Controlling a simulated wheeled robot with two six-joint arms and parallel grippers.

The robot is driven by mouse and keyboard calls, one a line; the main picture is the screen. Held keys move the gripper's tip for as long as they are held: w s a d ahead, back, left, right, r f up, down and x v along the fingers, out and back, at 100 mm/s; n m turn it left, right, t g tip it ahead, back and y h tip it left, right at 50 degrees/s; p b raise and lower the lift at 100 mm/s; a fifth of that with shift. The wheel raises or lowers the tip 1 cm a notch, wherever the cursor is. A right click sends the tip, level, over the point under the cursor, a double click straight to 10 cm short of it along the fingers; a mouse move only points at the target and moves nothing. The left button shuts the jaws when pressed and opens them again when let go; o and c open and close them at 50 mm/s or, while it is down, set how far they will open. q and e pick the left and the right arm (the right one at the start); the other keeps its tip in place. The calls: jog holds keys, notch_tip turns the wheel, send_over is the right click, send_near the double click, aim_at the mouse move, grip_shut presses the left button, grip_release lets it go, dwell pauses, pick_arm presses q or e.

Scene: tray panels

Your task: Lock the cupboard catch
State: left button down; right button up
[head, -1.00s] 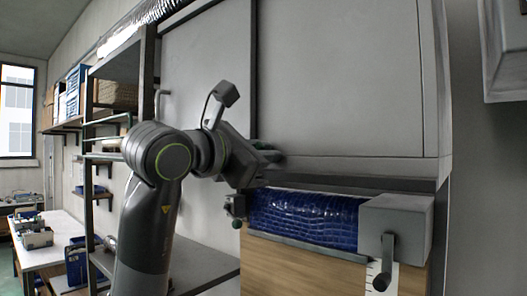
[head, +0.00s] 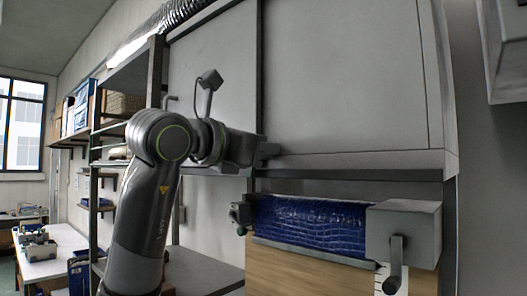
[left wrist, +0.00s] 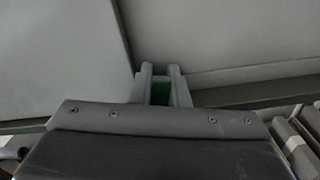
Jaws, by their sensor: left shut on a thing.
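The grey cupboard (head: 345,85) fills the upper middle of the head view, with a dark upright strip (head: 260,60) between its panels. My left gripper (head: 271,151) is at the cupboard's lower edge, beside the foot of this strip. In the left wrist view its two fingers (left wrist: 160,84) are close together around a small dark green piece (left wrist: 160,93), apparently the catch. Most of that piece is hidden by the fingers, so I cannot tell its position. My right gripper is not in view.
Below the cupboard, a blue roll (head: 315,226) lies over a wooden panel (head: 305,272). A grey box (head: 408,228) with a crank (head: 396,265) is at its right end. A dark shelf rack (head: 153,80) stands left, near my arm. A white bench (head: 60,245) is farther back.

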pick_arm(q)
jog(key=c, duration=1.7)
grip_release()
jog(key=shift+s+a+f+b, duration=0.1)
jog(key=shift+s+a+b, duration=0.2)
jog(key=shift+s+b, duration=0.1)
jog(key=shift+b+v, duration=3.3)
jog(key=shift+v, duration=4.9)
